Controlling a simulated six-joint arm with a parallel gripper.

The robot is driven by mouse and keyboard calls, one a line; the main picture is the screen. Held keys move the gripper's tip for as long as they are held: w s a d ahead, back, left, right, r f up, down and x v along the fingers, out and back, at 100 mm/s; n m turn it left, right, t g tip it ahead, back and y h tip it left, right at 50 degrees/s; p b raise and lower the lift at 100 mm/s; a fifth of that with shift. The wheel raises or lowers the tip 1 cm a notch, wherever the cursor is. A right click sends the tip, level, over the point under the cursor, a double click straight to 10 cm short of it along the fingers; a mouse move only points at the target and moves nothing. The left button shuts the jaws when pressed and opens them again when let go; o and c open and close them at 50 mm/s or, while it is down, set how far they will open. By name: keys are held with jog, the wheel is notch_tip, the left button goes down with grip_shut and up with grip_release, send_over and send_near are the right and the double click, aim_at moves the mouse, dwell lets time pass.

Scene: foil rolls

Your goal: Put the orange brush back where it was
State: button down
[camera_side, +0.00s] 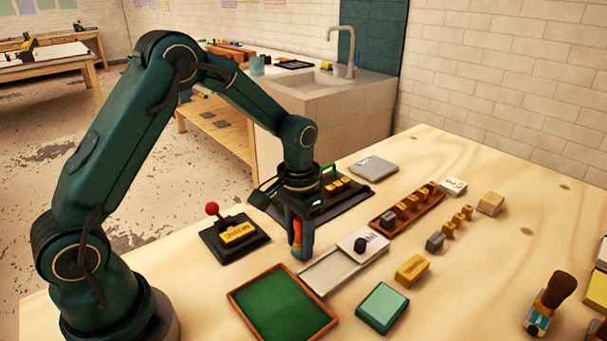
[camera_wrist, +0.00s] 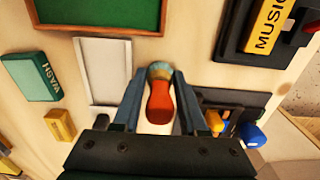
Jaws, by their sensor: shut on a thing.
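My gripper (camera_side: 302,252) points down above the table, between the black racks and the pale tray. It is shut on the orange brush (camera_side: 297,232), whose orange body shows between the fingers. In the wrist view the brush (camera_wrist: 159,103) lies between the two blue-grey fingers of my gripper (camera_wrist: 158,85), with a bluish-tan end past the orange part. I cannot tell whether its lower end touches the table. In the wrist view the pale tray (camera_wrist: 84,70) is just left of the brush.
A green wood-rimmed tray (camera_side: 233,295), a green WASH block (camera_side: 382,305) and a yellow block (camera_side: 412,270) are near. Behind are a red-knobbed black lever base (camera_side: 217,250) and a wooden rack (camera_side: 378,228). Bare table lies between.

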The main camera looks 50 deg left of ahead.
jog(key=shift+f, duration=0.15)
jog(key=c, duration=0.7)
grip_release()
notch_tip(320, 180, up, 11)
jog(key=shift+s+r, duration=0.1)
jog(key=shift+r, duration=0.55)
jog(key=shift+s+d+r+t, duration=0.5)
jog(key=shift+s+t, duration=0.45)
jog(key=shift+s, duration=1.55)
jog(key=shift+s+d+r+t, duration=0.4)
jog(key=shift+s+t, duration=0.5)
jog(key=shift+s, duration=1.65)
jog(key=shift+s+d+r+t, duration=0.5)
jog(key=shift+s+t, duration=0.45)
jog(key=shift+s, duration=1.55)
